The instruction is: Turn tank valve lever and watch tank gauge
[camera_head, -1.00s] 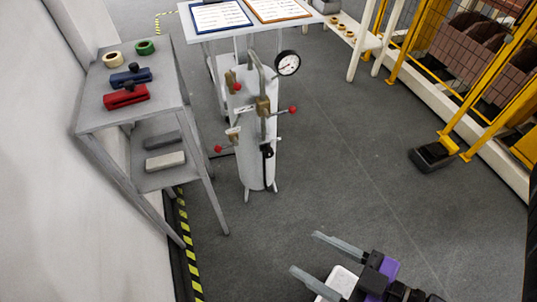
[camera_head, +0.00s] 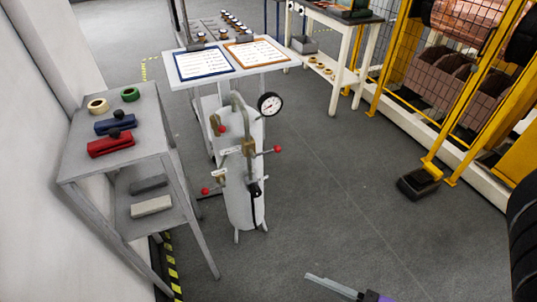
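The tank (camera_head: 240,208) is a pale grey upright cylinder on short legs, standing on the floor left of centre. The tank gauge (camera_head: 270,105) is a round white dial with a black rim at its upper right; its reading is too small to tell. Several valve levers with red knobs stick out from brass fittings: one to the right (camera_head: 277,149), one at the lower left (camera_head: 206,191), one near the top (camera_head: 221,129). My gripper is at the bottom edge, apart from the tank; only one grey finger (camera_head: 330,285) and a purple part show.
A grey shelf table (camera_head: 75,160) stands left of the tank with red and blue tools and tape rolls. A table with two clipboards (camera_head: 205,63) is behind the tank. Yellow fencing (camera_head: 385,60) runs along the right. The floor (camera_head: 350,190) right of the tank is clear.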

